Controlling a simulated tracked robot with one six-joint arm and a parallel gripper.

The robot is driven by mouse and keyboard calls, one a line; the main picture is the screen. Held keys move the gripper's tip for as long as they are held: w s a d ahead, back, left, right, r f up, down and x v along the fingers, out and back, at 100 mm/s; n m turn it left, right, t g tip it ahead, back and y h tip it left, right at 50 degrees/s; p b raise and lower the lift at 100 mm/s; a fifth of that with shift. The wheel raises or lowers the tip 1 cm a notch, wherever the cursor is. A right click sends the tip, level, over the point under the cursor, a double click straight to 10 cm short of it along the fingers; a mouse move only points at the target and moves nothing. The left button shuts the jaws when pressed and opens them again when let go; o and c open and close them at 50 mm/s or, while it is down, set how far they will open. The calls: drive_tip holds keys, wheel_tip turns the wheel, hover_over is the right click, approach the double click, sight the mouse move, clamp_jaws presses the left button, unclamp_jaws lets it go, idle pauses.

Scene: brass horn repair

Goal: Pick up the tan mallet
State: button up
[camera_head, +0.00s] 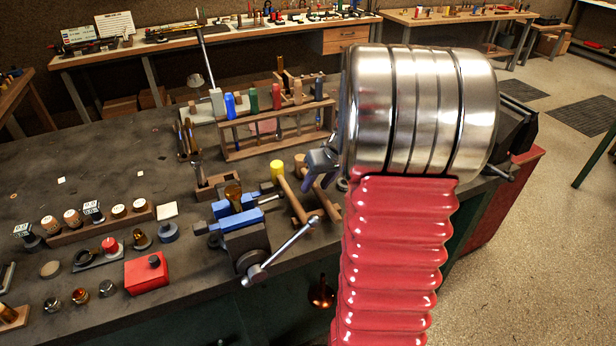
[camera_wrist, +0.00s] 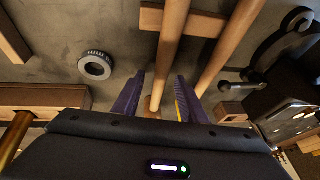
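The tan mallet lies with its wooden handle (camera_wrist: 168,45) running between my fingers in the wrist view. Its tan head (camera_head: 300,168) shows beside my gripper in the head view. My gripper (camera_wrist: 160,78) is open, with purple fingers on both sides of the handle and gaps visible. It also shows in the head view (camera_head: 318,181), partly hidden by my arm. I cannot tell how far it is above the handle. A second mallet with a yellow head (camera_head: 277,170) lies alongside; its handle (camera_wrist: 228,48) is right of my fingers in the wrist view.
A wooden bar (camera_wrist: 203,24) crosses by the handles. A vise with blue jaws (camera_head: 240,220) stands in front of the mallets, its lever reaching right. A wooden rack (camera_head: 280,135) with coloured-handled tools stands behind. A dark ring (camera_wrist: 95,65) lies left in the wrist view.

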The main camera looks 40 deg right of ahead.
drive_tip(key=shift+c, duration=0.6)
clamp_jaws()
